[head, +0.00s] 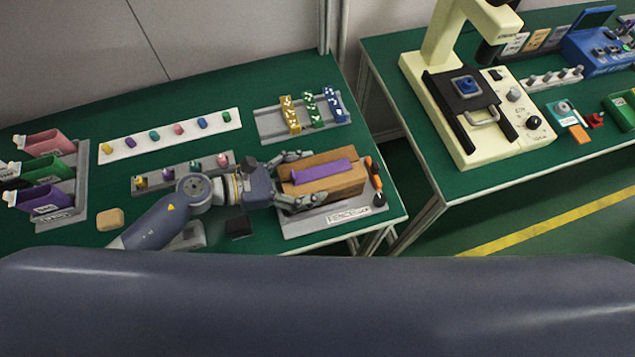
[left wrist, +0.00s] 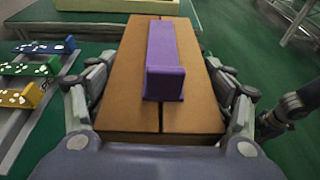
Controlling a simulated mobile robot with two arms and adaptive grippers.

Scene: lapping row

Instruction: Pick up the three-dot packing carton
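A brown carton (head: 339,180) with a purple bar along its top sits over a grey tray (head: 292,228) at the table's right end. It fills the middle of the left wrist view (left wrist: 190,118), with a seam along its top. No dots can be made out on it. My left gripper (head: 294,179) has its fingers spread along both long sides of the carton. In the left wrist view narrow gaps seem to show beside the fingers. A dark jointed part at the right edge of that view looks like my right gripper (left wrist: 285,115), but its fingers are unclear.
An orange-and-black tool (head: 377,180) lies at the tray's right. Behind stands a rack (head: 268,128) with yellow, green and blue dotted pieces. A white strip (head: 130,150) of coloured pegs and several bins (head: 70,200) are left. A cream machine (head: 425,75) stands on another table across a gap.

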